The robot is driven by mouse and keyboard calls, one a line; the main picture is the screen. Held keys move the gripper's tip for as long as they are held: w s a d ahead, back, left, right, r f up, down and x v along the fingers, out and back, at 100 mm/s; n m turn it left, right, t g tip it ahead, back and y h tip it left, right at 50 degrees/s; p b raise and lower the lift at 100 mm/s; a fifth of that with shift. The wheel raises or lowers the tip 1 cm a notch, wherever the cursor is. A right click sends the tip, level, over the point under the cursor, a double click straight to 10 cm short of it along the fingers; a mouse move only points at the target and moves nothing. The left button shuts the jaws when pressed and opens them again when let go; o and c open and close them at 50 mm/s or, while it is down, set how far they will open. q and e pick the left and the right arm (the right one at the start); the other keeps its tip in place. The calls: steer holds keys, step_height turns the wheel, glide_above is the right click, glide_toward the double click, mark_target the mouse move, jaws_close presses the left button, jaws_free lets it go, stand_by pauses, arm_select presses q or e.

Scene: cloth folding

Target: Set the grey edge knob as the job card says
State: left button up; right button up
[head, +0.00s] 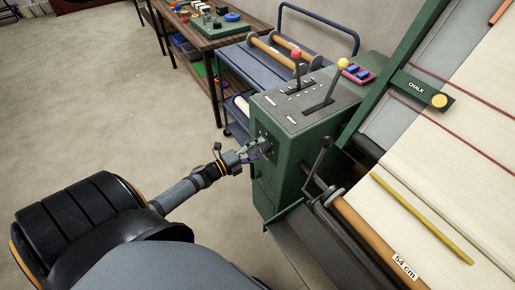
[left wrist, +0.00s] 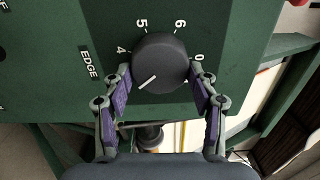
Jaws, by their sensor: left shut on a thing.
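The dark grey edge knob (left wrist: 162,62) is on the green machine panel, beside the word EDGE (left wrist: 90,64). Numbers 4, 5, 6 and 0 show around its upper side; the lower scale is hidden by my fingers and the knob. The knob's white line points to the lower left, below the 4. My left gripper (left wrist: 164,88) is shut on the knob, one finger on each side. In the head view, my left gripper (head: 256,150) is at the left face of the green machine (head: 283,158). My right gripper is not in view. No readable job card shows.
A red-knobbed lever (head: 297,56) and a yellow-knobbed lever (head: 342,64) stand on top of the machine. A crank handle (head: 320,160) and the cloth table (head: 430,170) lie to the right. A blue cart (head: 235,60) stands behind. Bare floor (head: 110,120) is at left.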

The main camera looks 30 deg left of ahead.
arm_select(q)
steer(key=shift+f+m, duration=0.1)
steer(key=shift+m, duration=0.5)
steer(key=o, duration=1.2)
steer(key=shift+c, duration=0.2)
steer(key=v, duration=1.2)
